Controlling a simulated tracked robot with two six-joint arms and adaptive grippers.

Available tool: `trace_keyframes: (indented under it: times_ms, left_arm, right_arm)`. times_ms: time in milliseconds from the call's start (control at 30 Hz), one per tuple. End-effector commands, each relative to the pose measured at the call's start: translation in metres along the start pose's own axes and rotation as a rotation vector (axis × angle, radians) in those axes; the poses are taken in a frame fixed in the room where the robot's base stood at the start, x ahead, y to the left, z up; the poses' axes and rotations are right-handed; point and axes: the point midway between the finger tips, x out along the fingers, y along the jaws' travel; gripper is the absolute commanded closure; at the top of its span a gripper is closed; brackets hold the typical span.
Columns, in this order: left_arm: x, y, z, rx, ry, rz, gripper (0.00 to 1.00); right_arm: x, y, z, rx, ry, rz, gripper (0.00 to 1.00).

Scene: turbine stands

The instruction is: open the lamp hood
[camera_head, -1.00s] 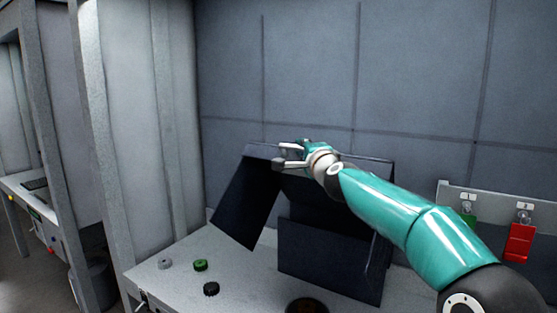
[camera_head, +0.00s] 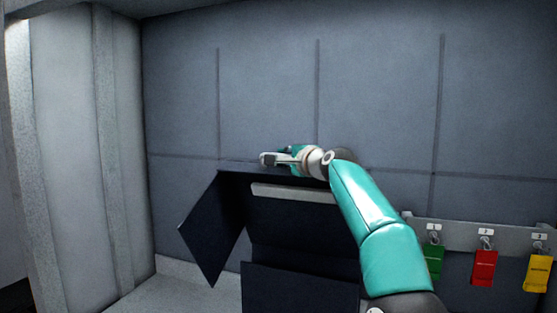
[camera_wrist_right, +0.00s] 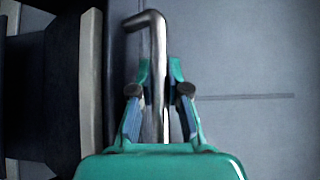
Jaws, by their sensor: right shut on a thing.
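The lamp hood (camera_head: 213,225) is a dark, angular box with a slanted side panel, standing on a light grey bench. A pale strip (camera_head: 295,193) runs across its upper part, above dark front panels. My right gripper (camera_head: 272,160) is at the hood's top edge, its arm coming from the lower right. In the right wrist view, my right gripper (camera_wrist_right: 160,92) is shut on a bent metal bar handle (camera_wrist_right: 158,50), which runs between its fingers. Where the handle joins the hood is hidden. My left gripper is not in view.
Green (camera_head: 434,262), red (camera_head: 485,268) and yellow (camera_head: 538,272) tags hang from a numbered rack (camera_head: 470,232) at the right. A panelled grey wall (camera_head: 270,90) stands behind. The bench (camera_head: 180,292) looks clear at the hood's left.

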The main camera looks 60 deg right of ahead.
Motion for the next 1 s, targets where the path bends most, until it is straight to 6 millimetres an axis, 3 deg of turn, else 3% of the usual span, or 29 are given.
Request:
trace_keyframes:
  times_ms: [200,233,400,767,1000]
  left_arm:
    - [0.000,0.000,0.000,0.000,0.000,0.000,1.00]
    - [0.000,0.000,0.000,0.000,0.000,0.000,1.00]
    - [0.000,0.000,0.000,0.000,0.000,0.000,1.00]
    - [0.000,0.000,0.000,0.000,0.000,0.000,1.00]
    - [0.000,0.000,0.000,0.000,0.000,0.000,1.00]
  right_arm:
    - [0.003,0.001,0.003,-0.006,0.000,0.001,1.00]
    - [0.003,0.001,0.003,-0.007,-0.001,0.001,0.83]
    - [0.004,0.001,0.005,-0.006,-0.004,0.001,0.59]
    - [0.002,0.000,0.006,-0.005,-0.006,0.000,0.59]
    - [-0.018,0.000,0.006,-0.005,-0.007,0.000,0.59]
